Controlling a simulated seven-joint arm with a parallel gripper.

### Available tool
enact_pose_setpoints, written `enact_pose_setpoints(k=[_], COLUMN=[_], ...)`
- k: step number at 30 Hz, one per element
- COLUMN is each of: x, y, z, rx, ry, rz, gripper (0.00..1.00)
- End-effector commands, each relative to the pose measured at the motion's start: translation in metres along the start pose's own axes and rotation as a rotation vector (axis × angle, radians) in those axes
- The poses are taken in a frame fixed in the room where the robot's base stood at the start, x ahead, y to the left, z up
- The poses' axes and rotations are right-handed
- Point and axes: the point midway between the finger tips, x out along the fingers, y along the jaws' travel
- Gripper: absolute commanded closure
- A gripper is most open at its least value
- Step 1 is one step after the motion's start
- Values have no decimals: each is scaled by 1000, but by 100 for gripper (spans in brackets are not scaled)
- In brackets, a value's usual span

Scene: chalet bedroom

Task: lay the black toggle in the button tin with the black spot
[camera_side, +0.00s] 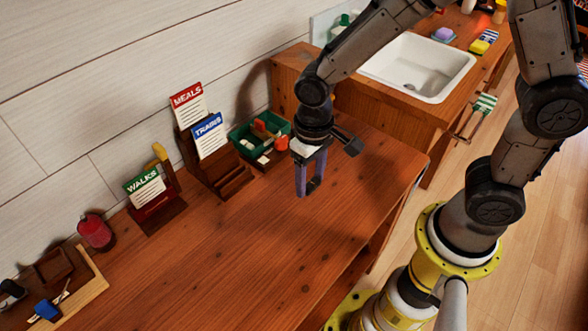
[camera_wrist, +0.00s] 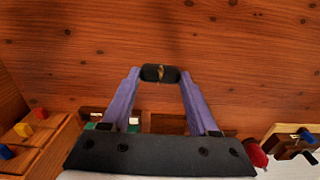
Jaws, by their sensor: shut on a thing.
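My gripper (camera_side: 306,190) has purple fingers and points down over the wooden worktop, right of the card holders in the side view. In the wrist view my gripper (camera_wrist: 160,75) is shut on the black toggle (camera_wrist: 149,74). The toggle is a short dark bar with a brownish mark at its middle, held crosswise between the fingertips. In the side view I cannot make out the toggle. I cannot make out a button tin with a black spot in either view.
Card holders labelled MEALS (camera_side: 187,95), TRAINS (camera_side: 208,136) and WALKS (camera_side: 144,186) stand along the wall. A green box (camera_side: 242,147) of small items is behind my gripper. A red jar (camera_side: 96,232) and wooden tray (camera_side: 95,283) are at left. The worktop's (camera_side: 230,255) middle is clear.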

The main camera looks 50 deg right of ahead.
Motion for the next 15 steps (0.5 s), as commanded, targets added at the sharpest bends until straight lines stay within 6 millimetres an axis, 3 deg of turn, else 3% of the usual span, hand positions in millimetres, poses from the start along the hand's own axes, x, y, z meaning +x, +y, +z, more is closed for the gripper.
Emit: enact_pose_setpoints(k=[5,12,15], x=[16,51,59], y=[32,94,109], z=[-12,-65,-84], rx=[102,153,104], ry=[-5,-4,-1], rz=[2,1,0], gripper=[99,99,99])
